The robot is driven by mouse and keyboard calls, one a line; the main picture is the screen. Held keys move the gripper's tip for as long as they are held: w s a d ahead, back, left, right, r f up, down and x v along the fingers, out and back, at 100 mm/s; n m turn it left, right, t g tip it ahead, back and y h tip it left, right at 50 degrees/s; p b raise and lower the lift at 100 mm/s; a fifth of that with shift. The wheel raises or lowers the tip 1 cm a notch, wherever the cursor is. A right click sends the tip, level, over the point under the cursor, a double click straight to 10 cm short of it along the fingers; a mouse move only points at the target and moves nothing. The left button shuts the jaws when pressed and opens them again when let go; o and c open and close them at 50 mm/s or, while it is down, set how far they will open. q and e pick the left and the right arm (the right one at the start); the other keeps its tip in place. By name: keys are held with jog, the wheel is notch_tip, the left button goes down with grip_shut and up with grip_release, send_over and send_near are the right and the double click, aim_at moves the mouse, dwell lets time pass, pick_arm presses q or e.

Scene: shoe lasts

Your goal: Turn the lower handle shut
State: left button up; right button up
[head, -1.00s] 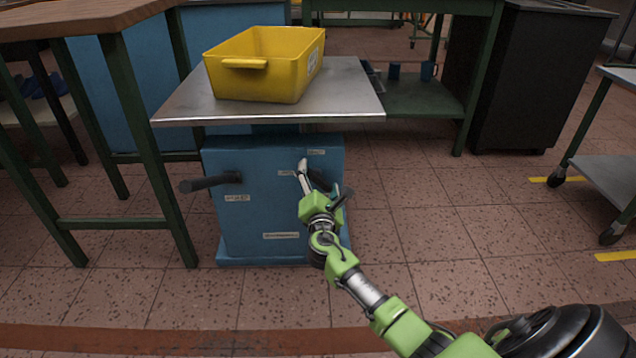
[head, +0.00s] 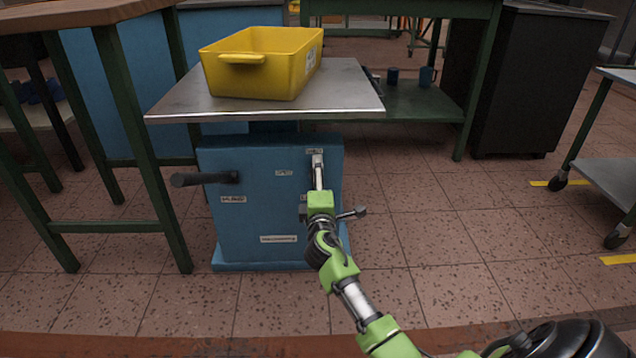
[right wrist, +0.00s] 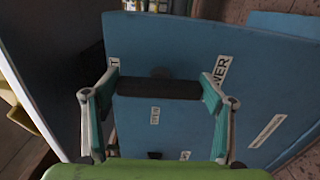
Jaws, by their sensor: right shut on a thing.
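A blue cabinet (head: 262,217) stands under a metal-topped bench. My right gripper (head: 318,160) is at the right part of its front face. In the right wrist view the two fingers of my right gripper (right wrist: 158,98) close on the ends of a dark handle bar (right wrist: 160,89), which lies level across that picture. A label reading "LOWER" (right wrist: 222,70) is beside the right finger. In the head view that handle is mostly hidden by my gripper. A second dark handle (head: 205,179) sticks out to the left on the same face. My left gripper is out of view.
A yellow bin (head: 262,62) sits on the metal bench top (head: 340,98), which overhangs the cabinet. A wooden table with green legs (head: 115,224) stands close on the left. The tiled floor on the right (head: 450,230) is clear as far as a grey cart (head: 610,180).

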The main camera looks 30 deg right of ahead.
jog(key=shift+f+m, duration=0.15)
jog(key=shift+m, duration=0.15)
jog(key=o, duration=1.1)
jog(key=shift+s+a, duration=0.1)
jog(key=v, duration=1.2)
